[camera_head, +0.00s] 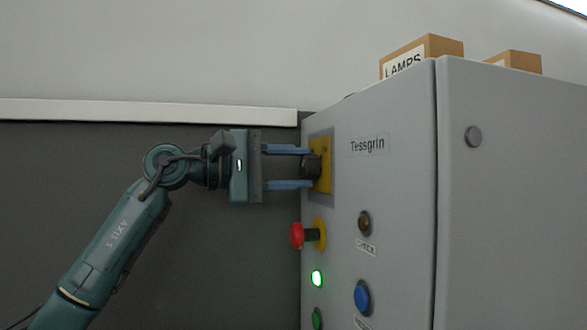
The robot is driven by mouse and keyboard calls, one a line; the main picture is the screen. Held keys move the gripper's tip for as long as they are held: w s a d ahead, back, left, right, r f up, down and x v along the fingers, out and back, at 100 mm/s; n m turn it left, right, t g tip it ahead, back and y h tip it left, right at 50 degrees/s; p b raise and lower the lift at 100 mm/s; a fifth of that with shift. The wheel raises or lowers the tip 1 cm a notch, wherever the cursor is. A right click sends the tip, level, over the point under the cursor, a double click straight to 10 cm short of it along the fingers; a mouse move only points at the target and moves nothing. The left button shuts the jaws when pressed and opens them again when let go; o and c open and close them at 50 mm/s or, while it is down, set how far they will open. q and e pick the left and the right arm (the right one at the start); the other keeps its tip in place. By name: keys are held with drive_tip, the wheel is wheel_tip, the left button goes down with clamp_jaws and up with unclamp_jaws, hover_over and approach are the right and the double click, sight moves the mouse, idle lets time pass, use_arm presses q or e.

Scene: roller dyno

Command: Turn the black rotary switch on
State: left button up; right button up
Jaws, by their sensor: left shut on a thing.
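The black rotary switch (311,167) sits on a yellow plate (326,165) near the top left of the grey cabinet's front panel. My left gripper (310,168) comes in from the left, its two blue fingers one above and one below the switch. The fingertips reach the plate, and the gripper is shut on the switch. The switch's handle shows between the fingers, but its exact turn angle is hard to read. My right gripper is not in view.
Below the switch, a red mushroom button (297,236) sticks out from the cabinet (400,150). A lit green lamp (317,278), a blue button (362,298) and a dark amber lamp (364,223) are lower down. Cardboard boxes (447,46) stand on top.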

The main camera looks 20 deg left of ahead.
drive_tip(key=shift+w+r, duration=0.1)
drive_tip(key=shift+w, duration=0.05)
use_arm(q)
drive_tip(key=o, duration=1)
drive_tip(key=shift+s+a+f, duration=0.1)
drive_tip(key=shift+s+a, duration=0.2)
drive_tip(key=shift+a, duration=0.2)
drive_tip(key=b+v, duration=0.3)
drive_tip(key=v, duration=0.9)
drive_tip(key=shift+s, duration=0.1)
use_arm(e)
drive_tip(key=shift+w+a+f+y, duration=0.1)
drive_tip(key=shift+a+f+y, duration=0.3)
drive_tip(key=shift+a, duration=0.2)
